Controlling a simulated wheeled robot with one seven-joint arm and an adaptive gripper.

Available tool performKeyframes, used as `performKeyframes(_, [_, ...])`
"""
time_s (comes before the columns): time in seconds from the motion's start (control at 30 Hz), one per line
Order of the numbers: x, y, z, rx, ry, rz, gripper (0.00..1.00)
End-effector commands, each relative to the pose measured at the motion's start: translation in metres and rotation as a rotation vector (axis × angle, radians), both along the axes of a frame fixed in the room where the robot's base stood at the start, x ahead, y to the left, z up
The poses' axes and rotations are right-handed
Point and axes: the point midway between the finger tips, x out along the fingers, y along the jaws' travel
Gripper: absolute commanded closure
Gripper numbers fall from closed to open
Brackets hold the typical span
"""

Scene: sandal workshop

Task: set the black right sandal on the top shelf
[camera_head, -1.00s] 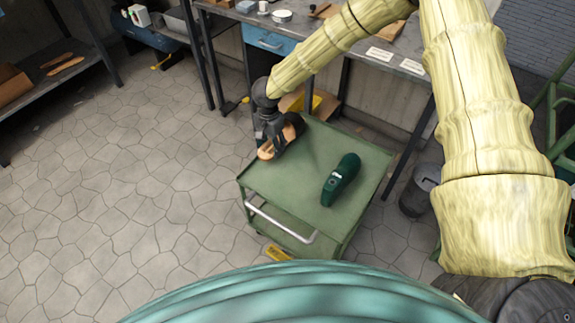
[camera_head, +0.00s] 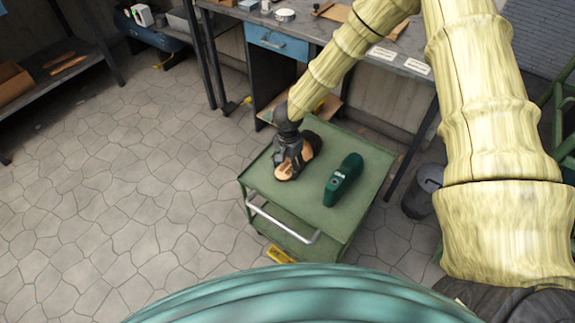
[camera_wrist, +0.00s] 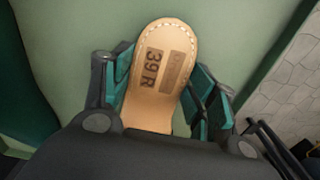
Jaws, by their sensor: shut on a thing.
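My gripper (camera_head: 289,166) is shut on a sandal (camera_head: 287,172) over the top of a green trolley (camera_head: 262,183). In the wrist view the sandal (camera_wrist: 160,90) shows a tan insole with pale edge stitching and the stamp "39 R". Teal-padded fingers (camera_wrist: 162,95) press on both of its sides. Its dark brown-black end shows past the gripper in the head view. The wrist hides the sandal's near part. I cannot tell whether the sandal touches the trolley top. The trolley has a top deck and a lower deck.
A dark green rounded object (camera_head: 344,180) lies on the trolley right of the sandal. The trolley's front is bare, with a metal handle (camera_head: 283,217). A workbench (camera_head: 400,62) stands behind, a bin (camera_head: 420,192) to the right. A shelf rack (camera_head: 75,80) at left holds tan pieces.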

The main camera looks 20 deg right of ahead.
Motion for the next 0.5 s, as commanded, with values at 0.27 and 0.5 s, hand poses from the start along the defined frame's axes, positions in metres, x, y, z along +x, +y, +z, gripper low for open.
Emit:
performKeyframes(0.27, [0.0001, 0.0006, -0.0005, 0.0, 0.0, 0.0, 0.4])
performKeyframes(0.5, [0.0002, 0.0005, -0.0004, 0.0, 0.0, 0.0, 0.2])
